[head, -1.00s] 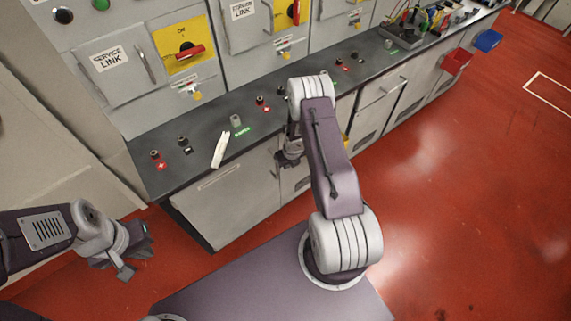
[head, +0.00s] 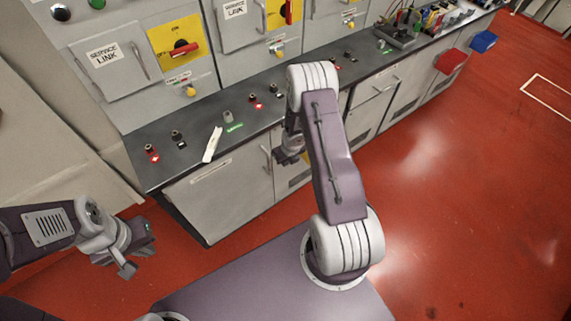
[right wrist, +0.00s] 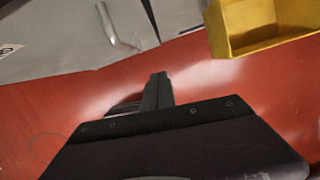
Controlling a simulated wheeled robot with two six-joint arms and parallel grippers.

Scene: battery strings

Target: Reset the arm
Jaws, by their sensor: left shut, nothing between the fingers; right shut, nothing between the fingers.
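My left gripper (head: 138,258) is at the lower left of the head view, over the red floor and apart from the counter. It is shut and empty. My right arm reaches up from the base in the middle of the head view, and its gripper (head: 302,158) hangs in front of the counter's cabinet doors, partly hidden behind the arm. In the right wrist view the right gripper's fingers (right wrist: 157,92) are together with nothing between them, above the red floor.
The dark counter (head: 193,160) carries terminals and a white cable-like piece (head: 212,144). Service link cabinets (head: 110,60) stand behind it. A red bin (head: 450,61) and a blue bin (head: 483,41) hang on its front. A yellow bin (right wrist: 262,28) is near the right gripper. Floor at right is clear.

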